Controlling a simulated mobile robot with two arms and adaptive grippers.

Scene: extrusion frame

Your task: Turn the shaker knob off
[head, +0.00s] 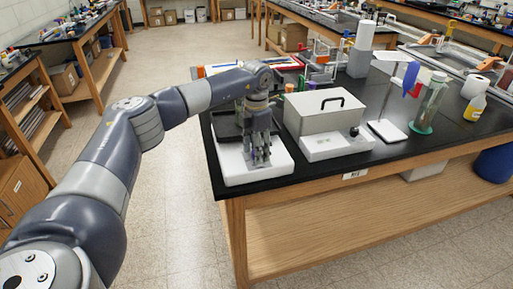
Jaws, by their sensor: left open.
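The shaker is a low white unit (238,176) with a dark flat platform (228,127) on top, at the left front corner of the black bench. My left gripper (258,158) points down over the front part of the shaker, with its fingers apart and nothing seen between them. The shaker's knob cannot be made out clearly; the fingers cover part of the front panel. I cannot tell whether the fingers touch the shaker. My right gripper is out of view.
A white lidded box (318,108) with a black handle and a dark knob (354,131) stands close to the right of the shaker. Further right are a stand with a white base (387,131), a glass cylinder (428,107) and a yellow-labelled bottle (475,107). The aisle floor at left is clear.

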